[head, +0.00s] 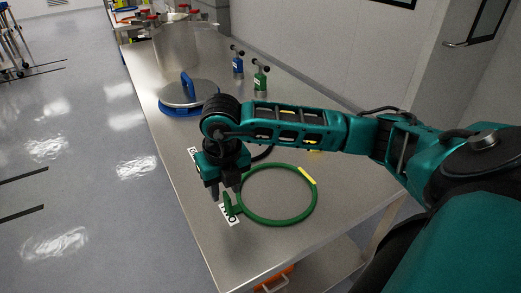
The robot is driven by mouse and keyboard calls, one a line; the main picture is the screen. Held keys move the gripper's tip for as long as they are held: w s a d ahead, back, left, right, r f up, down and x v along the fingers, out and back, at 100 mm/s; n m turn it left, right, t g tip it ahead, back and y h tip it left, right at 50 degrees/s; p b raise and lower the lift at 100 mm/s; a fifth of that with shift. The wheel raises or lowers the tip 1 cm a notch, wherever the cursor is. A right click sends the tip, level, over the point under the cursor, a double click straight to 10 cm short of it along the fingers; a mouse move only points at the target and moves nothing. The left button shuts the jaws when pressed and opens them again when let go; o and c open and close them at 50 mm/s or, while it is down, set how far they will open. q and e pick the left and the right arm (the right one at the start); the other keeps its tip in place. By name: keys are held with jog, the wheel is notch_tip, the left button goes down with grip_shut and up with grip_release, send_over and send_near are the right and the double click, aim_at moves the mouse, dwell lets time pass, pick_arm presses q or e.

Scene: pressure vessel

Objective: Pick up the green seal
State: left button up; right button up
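The green seal (315,205) is a thin ring lying flat near the front of the steel table, with a yellow mark on its upper right part. A small green upright tab (228,204) stands at its left side, by a white label. My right gripper (226,192) points down over this tab, its dark fingers apart, with no seal visibly clamped between them. Whether the fingers touch the tab is unclear. My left gripper is not in view.
The steel table (200,228) also holds a blue-rimmed lid (190,94) with a blue handle, a large metal vessel (177,45), and blue (238,64) and green (260,79) fittings. A dark ring (264,154) is mostly hidden behind my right arm.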

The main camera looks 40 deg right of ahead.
aim_at(226, 195)
jog(key=f, duration=0.5)
jog(key=shift+w+d+f, duration=0.15)
jog(key=shift+w+d, duration=0.05)
grip_shut()
